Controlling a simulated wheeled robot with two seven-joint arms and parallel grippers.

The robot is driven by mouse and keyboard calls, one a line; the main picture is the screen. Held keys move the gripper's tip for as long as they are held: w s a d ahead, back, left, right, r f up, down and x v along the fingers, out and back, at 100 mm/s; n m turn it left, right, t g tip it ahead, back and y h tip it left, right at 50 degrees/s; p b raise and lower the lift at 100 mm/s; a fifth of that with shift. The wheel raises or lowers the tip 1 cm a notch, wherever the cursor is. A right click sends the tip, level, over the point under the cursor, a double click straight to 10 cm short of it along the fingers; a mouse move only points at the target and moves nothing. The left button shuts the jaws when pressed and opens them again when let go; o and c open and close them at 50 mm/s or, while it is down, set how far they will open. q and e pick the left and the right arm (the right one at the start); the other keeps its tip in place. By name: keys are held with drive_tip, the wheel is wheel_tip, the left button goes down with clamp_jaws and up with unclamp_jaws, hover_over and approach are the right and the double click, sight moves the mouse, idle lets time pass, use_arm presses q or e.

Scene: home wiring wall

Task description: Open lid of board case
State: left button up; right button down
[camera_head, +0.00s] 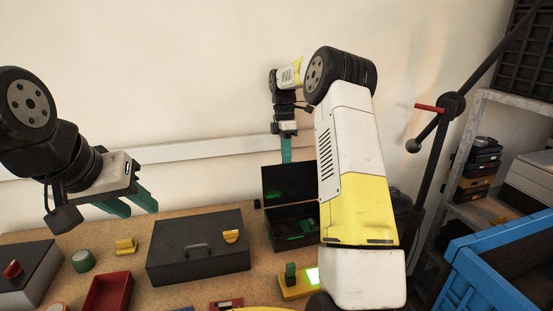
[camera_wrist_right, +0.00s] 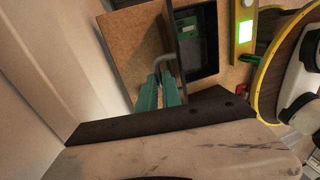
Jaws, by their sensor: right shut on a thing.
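The dark board case (camera_head: 279,243) stands at the table's back right with its lid (camera_head: 284,184) raised roughly upright. Green parts show inside it. It also shows in the right wrist view (camera_wrist_right: 212,60), with a grey handle (camera_wrist_right: 165,61) on the lid. My right gripper (camera_head: 287,152) is behind the lid's top in the head view; its fingertips are hidden there. In the right wrist view, its teal fingers (camera_wrist_right: 160,84) are shut on the handle. My left gripper (camera_head: 132,204) is open and empty above the table's left part.
A closed dark box with a handle (camera_head: 198,262) stands left of the case. A yellow device with a lit green screen (camera_head: 296,285) lies in front of it. Green tape (camera_head: 83,261), a red tray (camera_head: 107,292) and a blue crate (camera_head: 490,285) are also near. The wall is close behind.

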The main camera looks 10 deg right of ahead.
drive_tip(key=shift+w+f, duration=0.3)
drive_tip(key=shift+w, duration=0.1)
drive_tip(key=c, duration=1.5)
unclamp_jaws()
drive_tip(key=shift+w+f, duration=0.1)
drive_tip(key=shift+w, duration=0.1)
drive_tip(key=shift+r, duration=0.2)
drive_tip(key=s+a+r, duration=0.1)
drive_tip(key=s, duration=0.4)
drive_tip(key=s+a+r, duration=0.2)
drive_tip(key=s, duration=0.3)
drive_tip(key=s+a+r, duration=0.1)
drive_tip(key=s+a, duration=0.1)
drive_tip(key=s, duration=0.3)
drive_tip(key=shift+s+r, duration=0.2)
drive_tip(key=shift+r, duration=0.2)
